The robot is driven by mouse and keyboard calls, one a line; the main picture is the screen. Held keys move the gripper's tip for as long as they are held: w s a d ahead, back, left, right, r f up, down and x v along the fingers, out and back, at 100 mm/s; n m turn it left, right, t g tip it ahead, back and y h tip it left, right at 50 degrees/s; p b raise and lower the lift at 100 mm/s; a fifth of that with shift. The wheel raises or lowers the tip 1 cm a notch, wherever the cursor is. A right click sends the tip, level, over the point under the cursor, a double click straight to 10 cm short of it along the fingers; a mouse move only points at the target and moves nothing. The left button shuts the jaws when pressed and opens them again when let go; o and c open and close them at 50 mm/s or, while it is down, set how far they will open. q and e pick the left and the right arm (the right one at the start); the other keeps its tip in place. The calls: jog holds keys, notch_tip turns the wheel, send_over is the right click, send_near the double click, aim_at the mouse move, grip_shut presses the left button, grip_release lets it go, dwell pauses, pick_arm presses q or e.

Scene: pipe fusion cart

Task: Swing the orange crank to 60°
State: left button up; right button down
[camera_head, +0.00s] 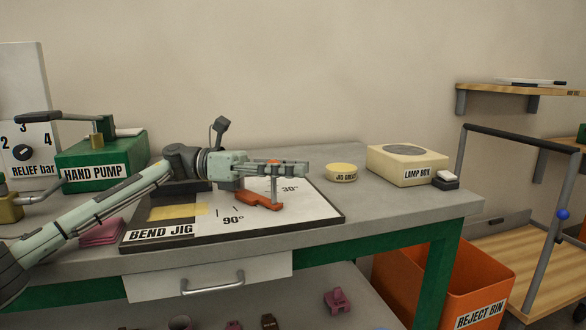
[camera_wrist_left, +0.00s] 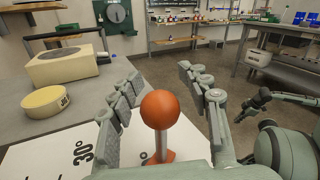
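The orange crank (camera_head: 262,203) lies on the white plate of the bend jig (camera_head: 310,214), between the 30° and 90° marks. No 60° label is readable. A grey post rises from the crank to an orange ball knob (camera_wrist_left: 160,109), mostly hidden by my fingers in the head view. My left gripper (camera_head: 290,168) is over the plate at knob height. The left wrist view shows its fingers spread on either side of the knob, with gaps. My right gripper (camera_wrist_left: 250,106) appears small and dark at the right of that view; its finger opening is unclear.
A yellow round tin (camera_head: 341,173) and a lamp box (camera_head: 405,165) stand right of the jig. The green hand pump (camera_head: 100,160) is at the left. An orange reject bin (camera_head: 400,280) is below the bench's right end.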

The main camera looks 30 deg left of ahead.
pick_arm(q)
jog(key=v, duration=1.2)
jog(key=shift+d, duration=0.1)
dwell(0.4)
